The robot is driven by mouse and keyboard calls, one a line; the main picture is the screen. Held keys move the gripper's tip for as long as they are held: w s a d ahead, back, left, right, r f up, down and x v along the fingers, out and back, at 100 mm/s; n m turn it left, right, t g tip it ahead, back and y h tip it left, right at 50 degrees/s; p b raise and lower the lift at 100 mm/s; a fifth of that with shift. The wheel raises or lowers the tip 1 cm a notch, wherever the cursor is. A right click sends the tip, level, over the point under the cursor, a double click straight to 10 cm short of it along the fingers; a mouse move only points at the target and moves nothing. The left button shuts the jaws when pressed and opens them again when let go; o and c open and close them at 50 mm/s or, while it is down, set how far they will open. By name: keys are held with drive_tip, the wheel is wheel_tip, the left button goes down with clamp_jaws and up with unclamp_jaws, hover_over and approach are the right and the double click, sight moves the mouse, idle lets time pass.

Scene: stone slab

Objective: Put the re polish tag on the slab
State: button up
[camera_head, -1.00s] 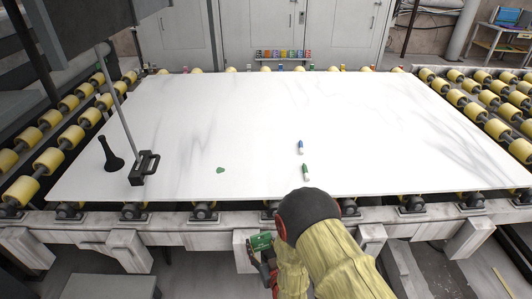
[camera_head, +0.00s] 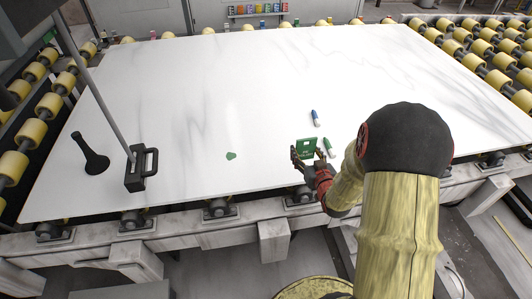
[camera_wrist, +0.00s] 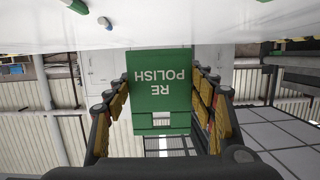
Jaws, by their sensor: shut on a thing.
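The re polish tag (camera_head: 306,147) is a green card held upright in my gripper (camera_head: 312,158) over the front part of the white slab (camera_head: 230,80). My gripper (camera_wrist: 162,110) is shut on the tag. The slab (camera_wrist: 200,22) fills the upper edge of the wrist view. Whether the tag touches the slab is hard to tell; it looks apart from it.
A green patch (camera_head: 231,155) lies on the slab left of my gripper. A blue-capped marker (camera_head: 315,118) and a green-capped marker (camera_head: 329,147) lie close by on the right. A black handled tool (camera_head: 140,170) and a black cone-shaped thing (camera_head: 90,153) stand at left. The slab's middle is clear.

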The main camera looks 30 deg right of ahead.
drive_tip(key=shift+s+d+r, duration=0.2)
drive_tip(key=shift+s+d, duration=0.05)
drive_tip(key=shift+d, duration=0.25)
drive_tip(key=shift+s+d+r, duration=0.15)
drive_tip(key=shift+s+d, duration=0.05)
drive_tip(key=shift+d, duration=0.3)
drive_tip(key=w+f+b, duration=0.1)
drive_tip(key=w+f, duration=0.2)
drive_tip(key=w, duration=0.1)
drive_tip(key=w+f+b, duration=0.2)
drive_tip(key=w+f, duration=0.1)
drive_tip(key=w, duration=0.1)
drive_tip(key=w+f+b, duration=0.1)
drive_tip(key=w+f, duration=0.2)
drive_tip(key=w, duration=0.2)
drive_tip(key=shift+b, duration=0.4)
drive_tip(key=shift+w+f, duration=0.2)
drive_tip(key=shift+f, duration=0.05)
drive_tip(key=shift+w+f+b, duration=0.15)
drive_tip(key=shift+f+b, duration=0.75)
drive_tip(key=shift+f, duration=0.85)
drive_tip(key=o, duration=1.3)
drive_tip(key=shift+c, duration=0.2)
